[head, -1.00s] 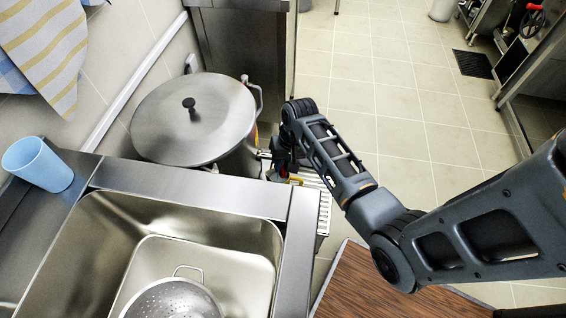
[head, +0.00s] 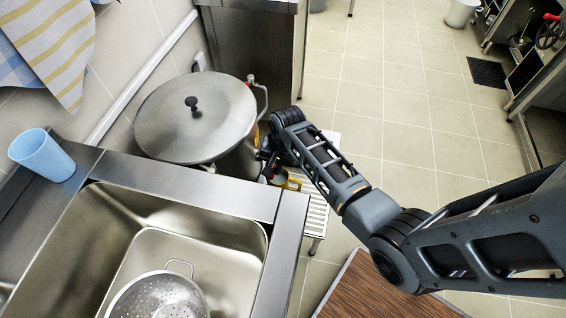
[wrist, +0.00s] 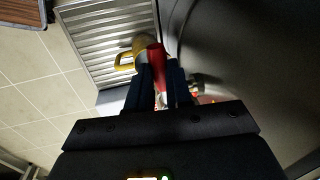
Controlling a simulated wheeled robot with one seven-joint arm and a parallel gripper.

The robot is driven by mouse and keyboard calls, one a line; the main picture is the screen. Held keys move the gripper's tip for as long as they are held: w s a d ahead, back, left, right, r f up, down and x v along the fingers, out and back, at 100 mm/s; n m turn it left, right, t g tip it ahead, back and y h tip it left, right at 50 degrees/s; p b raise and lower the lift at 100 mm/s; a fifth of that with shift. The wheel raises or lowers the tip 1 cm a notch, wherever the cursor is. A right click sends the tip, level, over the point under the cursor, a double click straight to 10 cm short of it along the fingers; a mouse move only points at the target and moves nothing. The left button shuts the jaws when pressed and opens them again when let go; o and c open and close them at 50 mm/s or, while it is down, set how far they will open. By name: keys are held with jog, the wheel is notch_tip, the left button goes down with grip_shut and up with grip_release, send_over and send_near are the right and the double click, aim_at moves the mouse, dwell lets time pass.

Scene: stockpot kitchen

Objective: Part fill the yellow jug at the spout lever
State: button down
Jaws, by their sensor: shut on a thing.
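The yellow jug (head: 294,183) stands on a slatted metal stand beside the big pot, partly hidden by my arm; its handle and rim also show in the wrist view (wrist: 125,62). The red spout lever (wrist: 157,66) is between my gripper's fingers (wrist: 158,85) in the wrist view, above and beside the jug. My gripper is shut on it. In the head view, my gripper (head: 271,168) is a small dark shape at the pot's lower right side. The spout's mouth and the inside of the jug are hidden, so the water level cannot be told.
The lidded steel pot (head: 190,125) stands behind the sink. The slatted stand (head: 313,212) is below the jug. The sink (head: 100,220) holds a colander (head: 160,298); a blue cup (head: 42,156) stands at its left. A wooden surface (head: 375,290) is at the front. Tiled floor is open at right.

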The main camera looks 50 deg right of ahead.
jog(key=shift+w+m, duration=0.25)
jog(key=shift+m, duration=0.15)
jog(key=c, duration=1)
grip_release()
jog(key=shift+a, duration=0.1)
jog(key=shift+c, duration=0.2)
notch_tip(320, 180, up, 8)
jog(key=s, duration=0.1)
jog(key=shift+s+d+f+p, duration=0.2)
jog(key=shift+s+d+p, duration=0.05)
jog(key=shift+d+p, duration=0.1)
